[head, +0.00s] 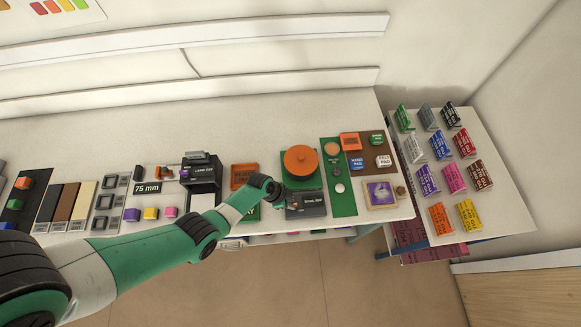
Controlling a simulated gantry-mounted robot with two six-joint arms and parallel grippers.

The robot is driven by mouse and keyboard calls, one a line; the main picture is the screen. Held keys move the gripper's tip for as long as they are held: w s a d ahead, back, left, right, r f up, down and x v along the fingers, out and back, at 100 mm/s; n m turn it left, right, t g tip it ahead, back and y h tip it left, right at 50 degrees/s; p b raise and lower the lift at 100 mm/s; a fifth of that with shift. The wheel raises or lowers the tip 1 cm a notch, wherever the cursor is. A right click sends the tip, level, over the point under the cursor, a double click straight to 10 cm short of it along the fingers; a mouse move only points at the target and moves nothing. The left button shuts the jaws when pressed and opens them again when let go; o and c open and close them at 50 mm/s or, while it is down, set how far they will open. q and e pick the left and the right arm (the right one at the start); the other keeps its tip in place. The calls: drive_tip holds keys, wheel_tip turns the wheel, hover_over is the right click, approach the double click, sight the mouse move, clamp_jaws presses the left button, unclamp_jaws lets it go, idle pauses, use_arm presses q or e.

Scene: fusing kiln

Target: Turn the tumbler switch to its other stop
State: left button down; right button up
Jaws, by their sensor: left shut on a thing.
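My left gripper (277,192) reaches in from the left and is at the upper left edge of a dark box (305,212) with a small white-lettered label, too blurred to read surely. The gripper is shut on a small part there, which I take to be the tumbler switch. The fingers and the wrist hide the switch, so I cannot tell which stop it is at. My right gripper is not in view.
A round orange lid (300,160) on a green base stands just behind the dark box. A black device labelled as a lamp (203,178) stands to the left. A green strip (343,200) lies to the right. A side table (455,225) holds several coloured packs.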

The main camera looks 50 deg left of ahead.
use_arm(q)
drive_tip(key=shift+n, duration=0.3)
drive_tip(key=n+y+p, duration=0.1)
drive_tip(key=n, duration=0.1)
drive_tip(key=shift+d+n, duration=0.15)
drive_tip(key=shift+n, duration=0.25)
drive_tip(key=n+y, duration=0.1)
drive_tip(key=n, duration=0.2)
drive_tip(key=shift+d+n+t+y, duration=0.1)
drive_tip(key=shift+n+t+y, duration=0.2)
drive_tip(key=shift+t, duration=0.1)
drive_tip(key=n+y, duration=0.1)
drive_tip(key=n, duration=0.2)
drive_tip(key=n+y+b, duration=0.1)
drive_tip(key=n, duration=0.2)
drive_tip(key=shift+d+g, duration=0.1)
drive_tip(key=shift+g, duration=0.3)
drive_tip(key=shift+n+g+y, duration=0.35)
drive_tip(key=shift+n, duration=0.85)
drive_tip(key=shift+n+g+y, duration=0.35)
drive_tip(key=shift+n, duration=0.85)
drive_tip(key=shift+w, duration=0.1)
drive_tip(key=c, duration=0.8)
unclamp_jaws()
